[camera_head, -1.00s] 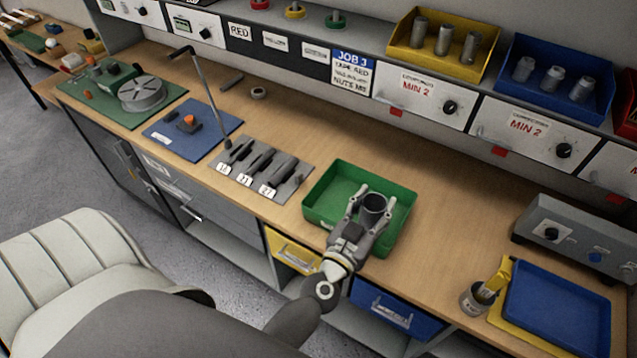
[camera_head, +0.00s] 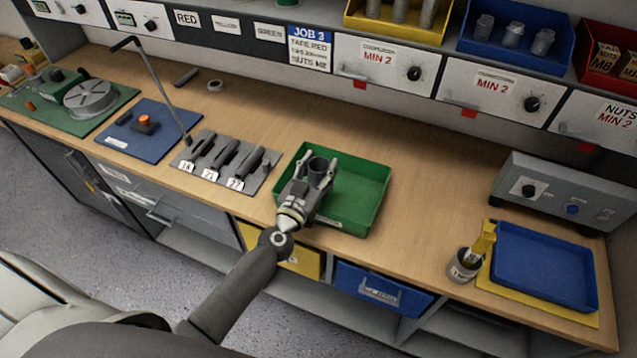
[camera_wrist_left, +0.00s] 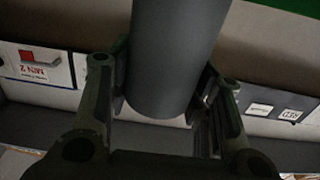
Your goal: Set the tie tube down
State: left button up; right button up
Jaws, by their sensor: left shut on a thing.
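The tie tube (camera_head: 318,167) is a dark grey, hollow, upright cylinder. My left gripper (camera_head: 318,178) is shut on it over the left part of the green tray (camera_head: 372,196). In the left wrist view the tube (camera_wrist_left: 172,60) fills the upper middle between the two fingers of the left gripper (camera_wrist_left: 165,95). Its lower part is hidden by the fingers in the head view, so I cannot tell whether it touches the tray floor. The right part of the tray is empty. My right gripper is not in view.
Left of the tray lies a grey holder with numbered slots (camera_head: 228,165), then a blue mat with a tall bent rod (camera_head: 150,132). The bench (camera_head: 430,170) between is clear.

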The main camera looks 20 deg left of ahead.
pick_arm(q)
jog(key=shift+w+a+f+b, duration=0.2)
jog(key=shift+w+f+b, duration=0.3)
jog(key=shift+f, duration=0.2)
notch_tip(320, 180, down, 3)
jog(key=b, duration=0.2)
jog(key=shift+w+f+b, duration=0.1)
jog(key=shift+b, duration=0.2)
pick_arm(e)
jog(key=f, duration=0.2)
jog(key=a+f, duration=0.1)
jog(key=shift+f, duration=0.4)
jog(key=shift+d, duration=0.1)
pick_arm(q)
jog(key=shift+f, duration=0.1)
jog(key=o, duration=1)
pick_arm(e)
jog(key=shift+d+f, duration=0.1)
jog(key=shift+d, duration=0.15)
